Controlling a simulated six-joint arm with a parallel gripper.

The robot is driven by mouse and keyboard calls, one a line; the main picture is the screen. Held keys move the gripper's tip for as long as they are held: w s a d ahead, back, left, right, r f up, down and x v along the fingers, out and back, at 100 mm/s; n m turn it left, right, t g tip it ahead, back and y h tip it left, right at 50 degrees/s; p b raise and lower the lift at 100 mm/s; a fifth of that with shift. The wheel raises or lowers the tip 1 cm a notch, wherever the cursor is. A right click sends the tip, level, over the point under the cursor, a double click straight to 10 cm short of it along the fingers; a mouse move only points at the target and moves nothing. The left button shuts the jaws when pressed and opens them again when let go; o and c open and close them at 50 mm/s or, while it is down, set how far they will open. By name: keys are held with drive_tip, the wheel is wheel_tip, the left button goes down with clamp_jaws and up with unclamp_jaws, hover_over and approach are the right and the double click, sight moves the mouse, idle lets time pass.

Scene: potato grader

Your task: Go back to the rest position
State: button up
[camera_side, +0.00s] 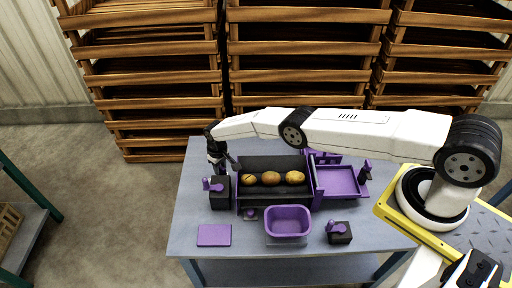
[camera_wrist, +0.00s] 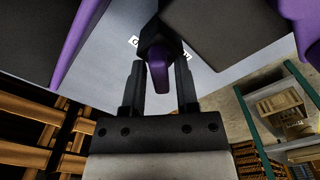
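My gripper (camera_side: 226,165) hangs at the far left end of the trough in the side view, close to a small dark fixture (camera_side: 234,163). In the wrist view my gripper (camera_wrist: 160,82) has its two black fingers apart. A purple lever handle (camera_wrist: 158,74) on a dark mount shows between the fingers, with gaps on both sides. Whether it touches a finger is hard to tell. My arm stretches left across the table from its base on the right. Three potatoes (camera_side: 270,178) lie in a row in the dark trough.
A purple tray (camera_side: 338,181) adjoins the trough. A purple bin (camera_side: 288,221) stands in front, with a flat purple plate (camera_side: 214,235) to its left. Black boxes with purple levers stand at left (camera_side: 220,199) and right (camera_side: 340,238). Wooden crates (camera_side: 150,75) are stacked behind the table (camera_side: 190,220).

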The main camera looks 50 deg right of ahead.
drive_tip(key=shift+s+f, duration=0.1)
drive_tip(key=shift+f, duration=0.35)
idle(0.3)
clamp_jaws()
drive_tip(key=shift+n, duration=0.3)
drive_tip(key=n, duration=0.3)
drive_tip(key=shift+n, duration=2.3)
unclamp_jaws()
